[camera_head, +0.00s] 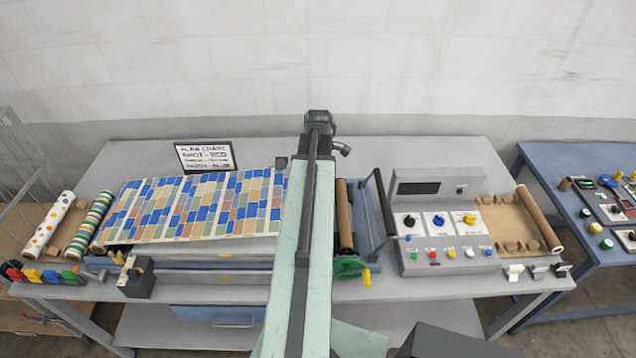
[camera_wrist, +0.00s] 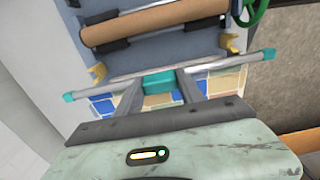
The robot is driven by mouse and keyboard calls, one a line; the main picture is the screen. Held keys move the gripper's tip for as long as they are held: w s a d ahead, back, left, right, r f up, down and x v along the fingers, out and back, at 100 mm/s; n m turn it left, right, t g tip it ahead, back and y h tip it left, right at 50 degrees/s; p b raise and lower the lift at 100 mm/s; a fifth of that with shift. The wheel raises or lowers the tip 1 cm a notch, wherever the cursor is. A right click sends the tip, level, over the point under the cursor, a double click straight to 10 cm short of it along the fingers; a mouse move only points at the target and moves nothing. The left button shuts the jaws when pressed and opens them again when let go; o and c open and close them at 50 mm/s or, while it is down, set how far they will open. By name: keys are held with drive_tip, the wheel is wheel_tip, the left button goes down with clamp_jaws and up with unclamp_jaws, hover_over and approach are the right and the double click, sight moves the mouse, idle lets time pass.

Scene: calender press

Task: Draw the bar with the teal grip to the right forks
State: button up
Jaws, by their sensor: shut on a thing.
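In the wrist view, my gripper (camera_wrist: 159,90) is shut on the teal grip (camera_wrist: 158,81) in the middle of the bar. The bar (camera_wrist: 222,65) is a thin silver rod with teal end caps, lying slightly slanted across the picture. Two yellow forks (camera_wrist: 97,73) (camera_wrist: 232,43) stand just beyond it, near its two ends; the bar looks apart from them. The patterned sheet (camera_wrist: 222,84) shows on my side of the bar. In the head view, the sheet (camera_head: 190,210) stretches across the press bed up to my arm, which hides the bar and gripper.
A brown roller (camera_head: 344,218) lies beyond the forks, with a green handwheel (camera_head: 351,267) beside it. A control box (camera_head: 440,225) with knobs stands to its right. Spare rolls, one dotted (camera_head: 50,222) and one brown (camera_head: 539,220), lie on side racks.

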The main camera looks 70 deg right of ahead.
drive_tip(key=shift+f+b, duration=4.3)
drive_tip(key=shift+f, duration=0.45)
drive_tip(key=shift+f+b, duration=0.5)
drive_tip(key=shift+s+a+f+b, duration=0.15)
drive_tip(key=shift+a+f+b, duration=0.15)
drive_tip(key=shift+b, duration=0.1)
clamp_jaws()
drive_tip(key=o, duration=1.5)
unclamp_jaws()
drive_tip(key=shift+c, duration=0.2)
drive_tip(key=shift+o, duration=0.4)
drive_tip(key=r+p, duration=0.8)
drive_tip(key=shift+d+r+p, duration=0.2)
drive_tip(key=shift+r+p, duration=0.05)
drive_tip(key=shift+p, duration=0.1)
drive_tip(key=shift+f, duration=0.1)
